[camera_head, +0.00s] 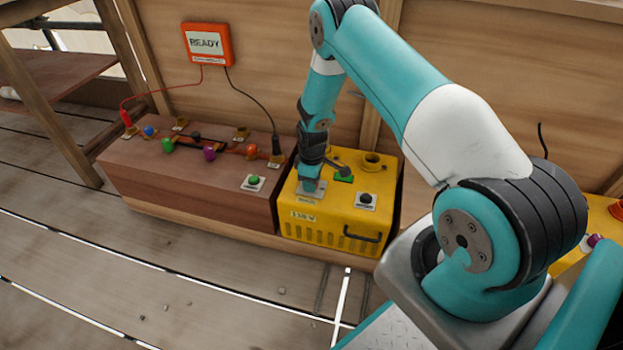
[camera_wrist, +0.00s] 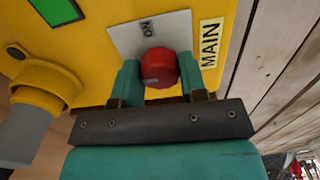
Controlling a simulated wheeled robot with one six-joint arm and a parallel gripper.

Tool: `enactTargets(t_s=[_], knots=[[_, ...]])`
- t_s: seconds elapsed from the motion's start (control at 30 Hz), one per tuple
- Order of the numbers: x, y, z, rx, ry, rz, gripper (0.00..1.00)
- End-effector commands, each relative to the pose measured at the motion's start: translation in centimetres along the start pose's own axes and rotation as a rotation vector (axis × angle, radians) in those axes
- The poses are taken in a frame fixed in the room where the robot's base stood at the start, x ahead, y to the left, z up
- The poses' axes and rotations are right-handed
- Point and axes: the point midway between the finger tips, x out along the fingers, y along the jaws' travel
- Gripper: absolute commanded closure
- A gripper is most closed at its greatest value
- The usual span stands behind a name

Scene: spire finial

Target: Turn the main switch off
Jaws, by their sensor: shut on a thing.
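The main switch is a red knob (camera_wrist: 160,67) on a grey plate (camera_wrist: 178,28) marked ON, beside a yellow MAIN label (camera_wrist: 210,43). It sits on top of the yellow box (camera_head: 318,226). My gripper (camera_head: 311,186) is at the top left front of that box, pointing down. In the wrist view its two teal fingers are shut on the red knob, one on each side. A small mark shows on the knob's near side, on the side away from the ON text. Any OFF text is hidden. In the head view my gripper hides the knob.
A brown wooden console (camera_head: 190,185) with coloured knobs and a green button stands left of the box. A READY display (camera_head: 206,44) hangs on the wall, with red and black cables running down. The box also bears a green panel (camera_head: 344,178) and a yellow socket (camera_head: 371,162).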

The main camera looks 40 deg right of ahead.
Motion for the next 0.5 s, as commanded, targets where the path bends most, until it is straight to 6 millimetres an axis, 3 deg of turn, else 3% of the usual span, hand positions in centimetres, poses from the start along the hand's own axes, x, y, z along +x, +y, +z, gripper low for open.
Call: enactTargets(t_s=[0.5], knots=[[0.07,-0.19,0.07,-0.048,-0.003,-0.005,0.85]])
